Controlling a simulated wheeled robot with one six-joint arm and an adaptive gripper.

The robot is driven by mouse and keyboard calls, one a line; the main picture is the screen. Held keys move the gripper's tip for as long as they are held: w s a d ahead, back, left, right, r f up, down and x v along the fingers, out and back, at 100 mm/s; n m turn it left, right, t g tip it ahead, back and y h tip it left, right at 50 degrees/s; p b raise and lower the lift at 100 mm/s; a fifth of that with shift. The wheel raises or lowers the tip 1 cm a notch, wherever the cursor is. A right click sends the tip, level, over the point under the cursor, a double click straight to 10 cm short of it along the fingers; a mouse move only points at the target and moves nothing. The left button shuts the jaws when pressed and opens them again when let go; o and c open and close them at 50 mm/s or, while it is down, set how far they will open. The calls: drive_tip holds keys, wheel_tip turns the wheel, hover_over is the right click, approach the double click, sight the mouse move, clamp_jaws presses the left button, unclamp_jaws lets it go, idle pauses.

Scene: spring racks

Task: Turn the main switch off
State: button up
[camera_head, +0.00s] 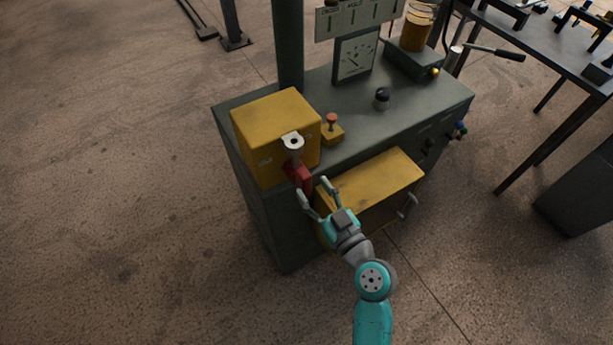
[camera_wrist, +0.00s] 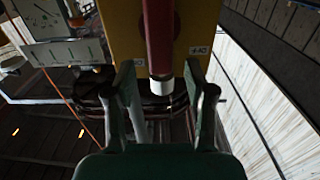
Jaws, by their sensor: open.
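The main switch is a yellow box (camera_head: 262,133) on the left end of the dark green cabinet. In the wrist view, the lever (camera_wrist: 159,38) runs down from the top, ending in a pale tip. There my gripper (camera_wrist: 160,72) is open, with one finger on each side of the lever's end; I cannot tell whether either touches it. Small labels flank the lever on the yellow face (camera_wrist: 198,51), too small to read surely.
A yellow drawer or panel (camera_head: 375,187) juts from the cabinet front (camera_head: 258,205), close to my gripper's right. An orange-topped button (camera_head: 332,128), a black knob (camera_head: 381,97) and a gauge (camera_head: 356,55) stand on top. A dark table (camera_head: 540,45) is at right. Floor at left is clear.

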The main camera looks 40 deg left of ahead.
sight(308, 183)
drive_tip(key=shift+x, duration=2.4)
clamp_jaws()
